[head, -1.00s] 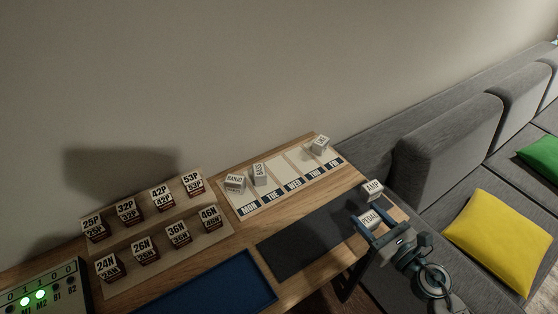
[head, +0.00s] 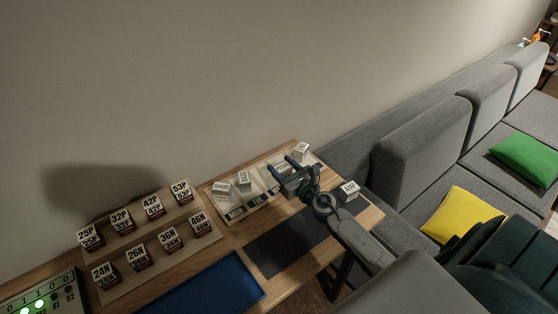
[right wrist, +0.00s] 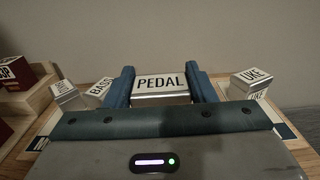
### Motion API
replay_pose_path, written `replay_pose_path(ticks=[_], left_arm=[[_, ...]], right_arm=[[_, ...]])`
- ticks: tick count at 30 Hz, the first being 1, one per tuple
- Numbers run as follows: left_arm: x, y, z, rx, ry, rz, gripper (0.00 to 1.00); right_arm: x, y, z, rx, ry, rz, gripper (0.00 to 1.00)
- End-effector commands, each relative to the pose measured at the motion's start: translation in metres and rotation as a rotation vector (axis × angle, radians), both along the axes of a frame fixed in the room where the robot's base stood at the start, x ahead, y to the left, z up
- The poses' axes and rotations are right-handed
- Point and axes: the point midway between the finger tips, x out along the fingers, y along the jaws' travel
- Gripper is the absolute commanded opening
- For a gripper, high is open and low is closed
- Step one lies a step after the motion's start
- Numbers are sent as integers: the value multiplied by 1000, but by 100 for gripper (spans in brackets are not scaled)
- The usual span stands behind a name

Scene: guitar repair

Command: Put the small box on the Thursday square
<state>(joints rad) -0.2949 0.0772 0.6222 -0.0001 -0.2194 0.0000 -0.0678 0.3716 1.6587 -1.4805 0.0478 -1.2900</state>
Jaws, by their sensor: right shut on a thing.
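My right gripper (head: 290,167) is shut on the small white box labelled PEDAL, which shows between the blue fingers in the right wrist view (right wrist: 160,84). In the head view the gripper and box are over the right-centre part of the weekday board (head: 260,189), around the Wednesday and Thursday squares. The gripper hides those squares and their labels, and I cannot tell whether the box touches the board. My left gripper is not in view.
The BANJO box (head: 221,189) and BASS box (head: 243,179) stand on Monday and Tuesday. The UKE box (head: 301,151) stands on Friday, close right of the gripper. The AMP box (head: 349,190) is at the table's right end. A dark mat (head: 280,245) lies in front.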

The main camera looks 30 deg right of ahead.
Motion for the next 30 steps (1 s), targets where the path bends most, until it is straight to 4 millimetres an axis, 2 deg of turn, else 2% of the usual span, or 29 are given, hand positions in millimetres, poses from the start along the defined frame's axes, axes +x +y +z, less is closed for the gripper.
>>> replay_pose_path(ticks=[3, 10, 17, 18, 22, 30], left_arm=[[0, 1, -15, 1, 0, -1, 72], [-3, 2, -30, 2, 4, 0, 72], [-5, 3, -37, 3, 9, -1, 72], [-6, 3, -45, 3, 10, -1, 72], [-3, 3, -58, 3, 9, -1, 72], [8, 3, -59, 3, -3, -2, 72]], right_arm=[[29, -20, -7, -1, -2, -1, 27], [66, -46, -9, 1, -2, 0, 27], [83, -58, -11, 0, -1, 0, 27], [80, -56, -22, 1, 1, 1, 27], [80, -56, -40, 2, 1, 1, 27], [80, -55, -44, 0, 0, 1, 27]])
